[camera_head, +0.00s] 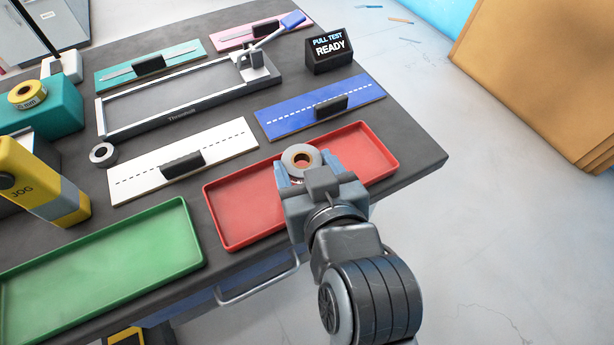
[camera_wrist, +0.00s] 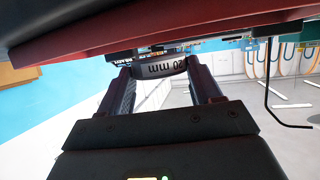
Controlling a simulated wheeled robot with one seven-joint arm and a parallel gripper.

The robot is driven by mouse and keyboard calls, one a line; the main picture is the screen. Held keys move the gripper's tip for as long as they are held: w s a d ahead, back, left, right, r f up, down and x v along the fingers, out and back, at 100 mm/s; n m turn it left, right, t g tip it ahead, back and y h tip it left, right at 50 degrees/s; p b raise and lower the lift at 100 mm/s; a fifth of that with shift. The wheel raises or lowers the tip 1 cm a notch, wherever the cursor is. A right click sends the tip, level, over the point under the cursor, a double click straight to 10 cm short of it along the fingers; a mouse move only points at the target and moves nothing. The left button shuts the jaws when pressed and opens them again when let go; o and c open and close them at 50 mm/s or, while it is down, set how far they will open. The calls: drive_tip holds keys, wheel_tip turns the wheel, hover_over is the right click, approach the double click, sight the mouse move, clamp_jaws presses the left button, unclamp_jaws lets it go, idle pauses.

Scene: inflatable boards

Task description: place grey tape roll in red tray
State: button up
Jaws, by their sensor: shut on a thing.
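The red tray (camera_head: 240,205) lies at the table's near right edge and looks empty inside. My gripper (camera_head: 304,168) is shut on a grey tape roll (camera_head: 289,163), seen from above with its round hole showing. The roll appears over the right-middle part of the red tray; its exact height above the tray floor is unclear. In the wrist view the roll (camera_wrist: 163,67) sits between both fingers, its dark band marked "20 mm" upside down. A dark red tray edge (camera_wrist: 80,48) crosses the top of that view. My gripper hides part of the tray's near wall.
A green tray (camera_head: 110,260) lies to the left. Another small roll (camera_head: 97,157) rests beside the white board (camera_head: 225,145). A blue board (camera_head: 290,117) lies behind the red tray. A sealing frame (camera_head: 150,126) and a ready display (camera_head: 329,52) stand further back.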

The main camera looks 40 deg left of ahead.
drive_tip(key=shift+f, duration=1.6)
drive_tip(key=shift+f, duration=0.1)
drive_tip(key=o, duration=1.1)
drive_tip(key=shift+c, duration=0.2)
drive_tip(key=shift+s+d, duration=0.1)
drive_tip(key=shift+d, duration=0.1)
drive_tip(key=v, duration=1.1)
drive_tip(key=shift+d+r, duration=0.2)
drive_tip(key=shift+r, duration=0.1)
drive_tip(key=shift+s, duration=0.15)
